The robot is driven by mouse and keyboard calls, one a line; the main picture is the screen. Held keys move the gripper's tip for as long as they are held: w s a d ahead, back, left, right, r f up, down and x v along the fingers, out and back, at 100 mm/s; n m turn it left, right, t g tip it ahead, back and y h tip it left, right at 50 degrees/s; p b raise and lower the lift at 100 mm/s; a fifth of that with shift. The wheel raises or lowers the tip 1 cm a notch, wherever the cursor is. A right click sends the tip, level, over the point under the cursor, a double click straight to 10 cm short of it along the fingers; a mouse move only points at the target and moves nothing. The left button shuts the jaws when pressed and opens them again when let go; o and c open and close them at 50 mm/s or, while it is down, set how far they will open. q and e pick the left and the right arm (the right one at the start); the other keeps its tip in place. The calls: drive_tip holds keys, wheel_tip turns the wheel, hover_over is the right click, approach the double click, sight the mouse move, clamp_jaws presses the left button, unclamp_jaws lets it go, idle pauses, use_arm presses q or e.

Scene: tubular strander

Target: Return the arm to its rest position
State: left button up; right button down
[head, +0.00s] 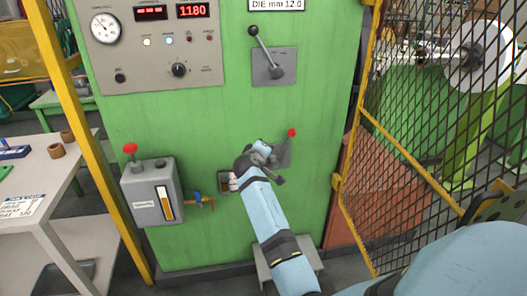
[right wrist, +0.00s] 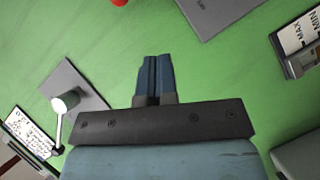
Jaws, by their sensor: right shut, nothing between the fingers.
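My right arm reaches up from the lower right in the head view, and its wrist is bent in front of the green machine cabinet (head: 225,125). In the right wrist view my right gripper (right wrist: 153,78) is shut, its two dark blue fingers side by side with nothing between them. The green panel (right wrist: 180,50) lies behind the fingers, and the gap to it is hard to judge. In the head view the fingertips are not clearly distinguishable. My left gripper is not in view.
A lever with a red knob (head: 292,132) is close beside my right wrist. A black-knobbed lever (head: 265,50) is above. A grey lubricator box (head: 150,200) with a brass tap is at left. A yellow-framed mesh guard (head: 410,130) stands at right, a white table (head: 60,195) at far left.

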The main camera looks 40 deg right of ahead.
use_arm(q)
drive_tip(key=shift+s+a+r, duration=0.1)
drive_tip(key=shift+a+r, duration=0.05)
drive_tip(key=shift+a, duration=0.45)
use_arm(e)
drive_tip(key=shift+s+a+r, duration=0.15)
drive_tip(key=shift+s+a, duration=0.1)
drive_tip(key=shift+a, duration=0.15)
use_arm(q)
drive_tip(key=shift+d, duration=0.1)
use_arm(e)
drive_tip(key=shift+d, duration=0.1)
